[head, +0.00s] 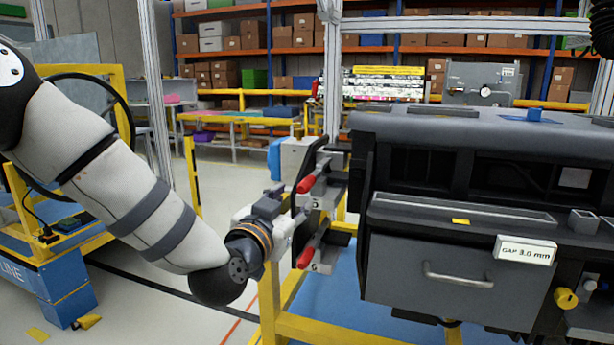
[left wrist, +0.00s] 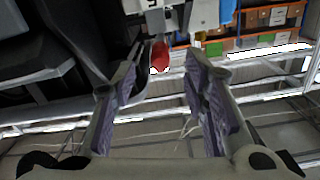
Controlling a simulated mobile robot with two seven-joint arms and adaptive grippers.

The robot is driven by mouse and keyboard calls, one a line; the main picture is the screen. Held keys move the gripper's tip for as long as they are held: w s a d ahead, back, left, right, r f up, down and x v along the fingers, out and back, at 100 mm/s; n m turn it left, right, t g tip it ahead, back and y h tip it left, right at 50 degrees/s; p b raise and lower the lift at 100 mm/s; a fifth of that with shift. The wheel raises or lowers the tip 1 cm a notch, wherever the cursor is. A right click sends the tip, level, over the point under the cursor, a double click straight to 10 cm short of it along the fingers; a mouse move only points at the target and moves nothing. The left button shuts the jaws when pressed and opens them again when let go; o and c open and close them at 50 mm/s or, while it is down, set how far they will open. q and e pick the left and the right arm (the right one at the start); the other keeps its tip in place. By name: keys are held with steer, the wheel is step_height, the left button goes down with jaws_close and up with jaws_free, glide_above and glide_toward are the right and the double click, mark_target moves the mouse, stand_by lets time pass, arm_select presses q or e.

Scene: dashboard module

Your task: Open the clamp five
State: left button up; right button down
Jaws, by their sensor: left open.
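Two clamps with red handles are on the left side of the dashboard module (head: 455,255). The upper clamp (head: 312,182) has a small label below its handle that seems to read 5. The lower clamp (head: 310,252) has its own label, too small to read surely. My left gripper (head: 294,222) is beside the clamps, just below the upper red handle. In the left wrist view the gripper (left wrist: 166,66) is open, with a red handle (left wrist: 160,54) between and beyond its fingertips. I cannot tell whether they touch. My right gripper is not in view.
A yellow frame (head: 340,330) is below the module and a metal post (head: 332,80) rises behind the clamps. The module's drawer front (head: 450,285) has a handle and a gap sign (head: 525,250). Open floor (head: 215,190) is to the left.

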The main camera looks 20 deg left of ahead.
mark_target(312, 178)
arm_select(q)
steer(key=shift+w+a+r, duration=0.1)
steer(key=shift+w+r, duration=0.05)
steer(key=shift+r, duration=0.15)
steer(key=shift+w, duration=0.25)
steer(key=w, duration=0.3)
steer(key=w+b, duration=0.1)
steer(key=w, duration=0.3)
steer(key=w+b, duration=0.1)
steer(key=w, duration=0.2)
steer(key=shift+w+d+f, duration=0.15)
steer(key=shift+w+d, duration=0.15)
steer(key=shift+d, duration=0.1)
steer(key=shift+w+r, duration=0.2)
steer(key=shift+w, duration=0.3)
jaws_close()
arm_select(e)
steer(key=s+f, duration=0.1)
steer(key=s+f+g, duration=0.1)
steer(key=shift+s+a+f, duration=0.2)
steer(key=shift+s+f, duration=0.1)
